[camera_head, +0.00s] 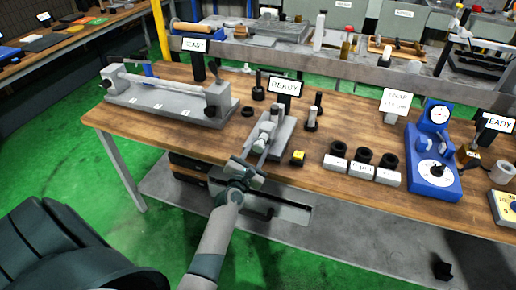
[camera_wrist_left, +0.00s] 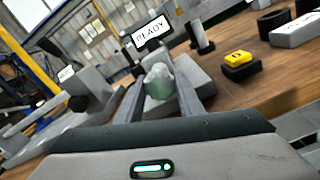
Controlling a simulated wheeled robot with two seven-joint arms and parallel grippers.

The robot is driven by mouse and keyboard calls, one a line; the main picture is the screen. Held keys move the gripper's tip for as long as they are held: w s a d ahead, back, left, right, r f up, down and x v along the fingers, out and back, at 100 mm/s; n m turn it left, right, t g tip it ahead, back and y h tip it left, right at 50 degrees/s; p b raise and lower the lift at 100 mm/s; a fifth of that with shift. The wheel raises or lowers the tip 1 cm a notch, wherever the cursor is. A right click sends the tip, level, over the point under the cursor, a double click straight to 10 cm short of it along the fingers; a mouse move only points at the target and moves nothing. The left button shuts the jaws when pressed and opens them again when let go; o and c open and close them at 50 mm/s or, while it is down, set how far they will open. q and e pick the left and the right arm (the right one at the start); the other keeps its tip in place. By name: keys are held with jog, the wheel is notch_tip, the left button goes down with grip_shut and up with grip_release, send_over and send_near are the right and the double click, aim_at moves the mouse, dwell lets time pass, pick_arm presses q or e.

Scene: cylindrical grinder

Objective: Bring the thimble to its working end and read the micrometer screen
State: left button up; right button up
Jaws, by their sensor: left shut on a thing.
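The micrometer sits on a grey block stand (camera_head: 284,137) near the front edge of the wooden bench. Its small screen (camera_head: 284,87) stands just behind it and reads READY; the same screen shows in the left wrist view (camera_wrist_left: 151,33). My left gripper (camera_head: 262,148) reaches in from the front of the bench. In the left wrist view its two fingers (camera_wrist_left: 160,97) stand either side of the rounded grey-green thimble (camera_wrist_left: 158,80) and are shut on it. The fingers hide part of the thimble and the frame behind it. My right gripper is in neither view.
A black block with a yellow top (camera_head: 298,158) lies just right of the stand. Several black rings on white labelled blocks (camera_head: 362,168) and a blue dial gauge (camera_head: 432,170) are further right. A long grey bench fixture (camera_head: 165,103) is at left. Dark posts (camera_head: 313,115) stand close behind.

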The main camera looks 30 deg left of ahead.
pick_arm(q)
jog(key=m, duration=0.4)
jog(key=shift+p, duration=0.3)
jog(key=m, duration=0.4)
jog(key=shift+r+p, duration=0.1)
jog(key=shift+p, duration=0.25)
jog(key=m+p, duration=0.1)
jog(key=m, duration=0.6)
jog(key=m+p, duration=0.1)
jog(key=m, duration=0.5)
jog(key=shift+m+p, duration=0.3)
jog(key=shift+m, duration=0.1)
jog(key=m, duration=0.5)
jog(key=shift+m+p, duration=0.3)
jog(key=shift+m, duration=0.4)
jog(key=o, duration=1.1)
